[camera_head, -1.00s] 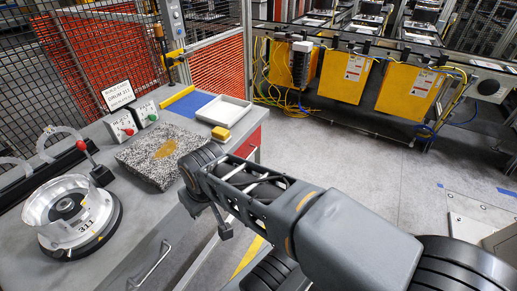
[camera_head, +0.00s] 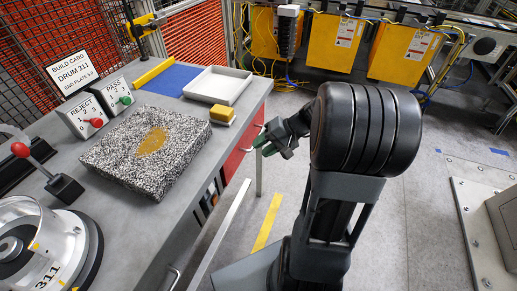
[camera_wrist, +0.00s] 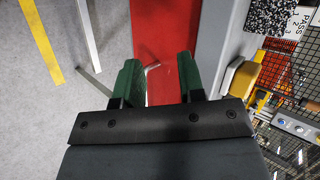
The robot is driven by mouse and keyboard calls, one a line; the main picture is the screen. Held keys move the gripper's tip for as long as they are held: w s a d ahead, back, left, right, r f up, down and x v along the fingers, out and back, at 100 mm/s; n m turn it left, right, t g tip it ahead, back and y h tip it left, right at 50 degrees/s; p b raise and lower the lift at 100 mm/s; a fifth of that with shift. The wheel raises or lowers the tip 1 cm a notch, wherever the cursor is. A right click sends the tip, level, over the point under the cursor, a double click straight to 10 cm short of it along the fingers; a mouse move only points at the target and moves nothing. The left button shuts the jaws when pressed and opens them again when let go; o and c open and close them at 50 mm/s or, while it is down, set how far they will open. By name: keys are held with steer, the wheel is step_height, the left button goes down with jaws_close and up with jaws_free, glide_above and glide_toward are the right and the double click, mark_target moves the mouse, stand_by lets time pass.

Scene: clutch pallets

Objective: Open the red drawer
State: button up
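The red drawer (camera_head: 240,143) is in the side of the grey workbench, below the white tray, and looks closed. Its red front (camera_wrist: 165,30) fills the upper middle of the wrist view. I cannot tell how far the fingertips are from the handle.
On the workbench (camera_head: 150,225) stand a speckled block (camera_head: 110,160), a white tray (camera_head: 218,85), a yellow sponge-like block (camera_head: 222,114) and a red-knobbed lever (camera_head: 40,165). Clear floor (camera_head: 420,200) lies to the right, with yellow machines (camera_head: 335,42) behind.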

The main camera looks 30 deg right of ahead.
steer(key=w+d+f+m+t+y+b, duration=0.1)
steer(key=w+d+f+m+t+b, duration=0.1)
steer(key=d+f+t, duration=0.35)
steer(key=w+d+f+m+t+b, duration=0.2)
steer(key=d, duration=0.6)
steer(key=x, duration=1.3)
steer(key=shift+w+a+r+b, duration=0.1)
steer(key=shift+a+r+b, duration=0.15)
steer(key=shift+b, duration=0.15)
steer(key=shift+c, duration=0.3)
jaws_close()
